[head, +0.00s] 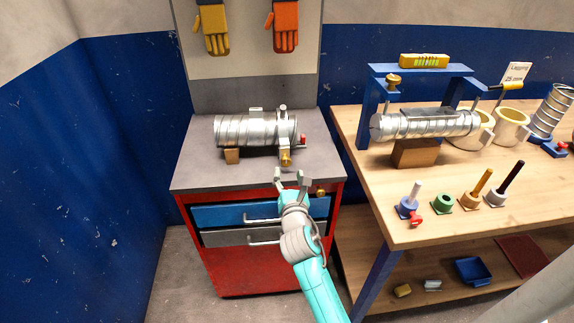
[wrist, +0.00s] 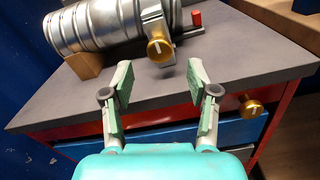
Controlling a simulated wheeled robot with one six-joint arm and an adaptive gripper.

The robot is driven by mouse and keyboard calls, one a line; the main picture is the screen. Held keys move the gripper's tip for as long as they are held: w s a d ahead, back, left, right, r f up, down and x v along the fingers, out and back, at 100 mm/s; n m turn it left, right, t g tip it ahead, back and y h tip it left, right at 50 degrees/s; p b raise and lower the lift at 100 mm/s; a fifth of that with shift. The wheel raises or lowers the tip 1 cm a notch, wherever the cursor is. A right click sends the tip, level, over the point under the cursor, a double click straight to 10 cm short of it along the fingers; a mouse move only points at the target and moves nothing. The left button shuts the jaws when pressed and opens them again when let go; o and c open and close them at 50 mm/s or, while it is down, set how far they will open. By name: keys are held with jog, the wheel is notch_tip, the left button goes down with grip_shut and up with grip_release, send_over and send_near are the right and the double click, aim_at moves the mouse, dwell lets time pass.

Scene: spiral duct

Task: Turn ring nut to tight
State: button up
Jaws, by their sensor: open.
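A brass round nut (head: 286,159) sits on the front of a clamp collar around a silver spiral duct (head: 240,131) on the grey cabinet top. Which brass part is the ring nut is not labelled. My gripper (head: 290,178) is open and empty, just in front of the cabinet edge. In the wrist view its two fingers (wrist: 160,82) stand apart, with the nut beyond and between them, not touched.
Another brass knob (wrist: 252,108) is on the cabinet's front edge, right of my gripper. A red-tipped handle (wrist: 196,18) sticks out beside the nut. A wooden block (head: 232,156) supports the duct. The workbench (head: 370,193) with fittings stands to the right.

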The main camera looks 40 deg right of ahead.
aim_at(286, 163)
jog(key=shift+x, duration=2.75)
jog(key=shift+c, duration=0.2)
jog(key=shift+a, duration=0.1)
grip_shut()
